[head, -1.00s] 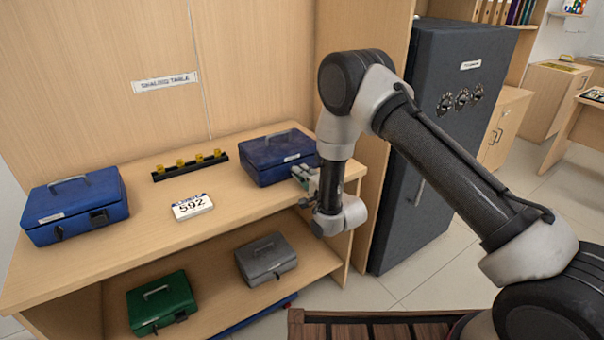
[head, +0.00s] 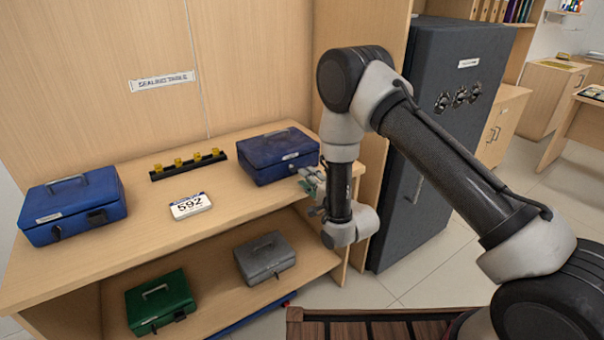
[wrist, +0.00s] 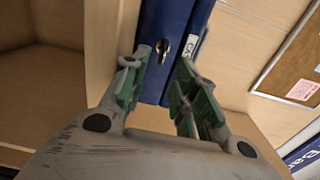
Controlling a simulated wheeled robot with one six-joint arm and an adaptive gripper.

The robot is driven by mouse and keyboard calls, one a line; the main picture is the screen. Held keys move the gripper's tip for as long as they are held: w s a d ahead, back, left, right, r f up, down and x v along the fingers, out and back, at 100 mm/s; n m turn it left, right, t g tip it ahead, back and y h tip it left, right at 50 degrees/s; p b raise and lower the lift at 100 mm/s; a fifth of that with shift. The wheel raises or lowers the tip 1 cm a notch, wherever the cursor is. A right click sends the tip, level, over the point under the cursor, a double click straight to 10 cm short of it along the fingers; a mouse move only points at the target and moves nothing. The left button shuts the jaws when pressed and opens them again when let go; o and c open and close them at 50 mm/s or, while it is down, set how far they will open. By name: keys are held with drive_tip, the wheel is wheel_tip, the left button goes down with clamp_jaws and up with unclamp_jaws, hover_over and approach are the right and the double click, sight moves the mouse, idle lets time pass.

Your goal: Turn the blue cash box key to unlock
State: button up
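A dark blue cash box (head: 278,158) sits at the right end of the upper shelf, lid closed. In the wrist view its blue side (wrist: 178,50) stands ahead, with a small metal lock or key (wrist: 162,48) on it. I cannot tell how the key is turned. My gripper (wrist: 164,76) is open, green-padded fingers either side of a gap, with nothing between them. In the head view my gripper (head: 312,182) is at the box's right front corner. A second blue cash box (head: 74,206) stands at the left.
A grey box (head: 265,258) and a green box (head: 160,302) stand on the lower shelf. A dark safe (head: 440,140) stands at right.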

drive_tip(key=v, duration=0.7)
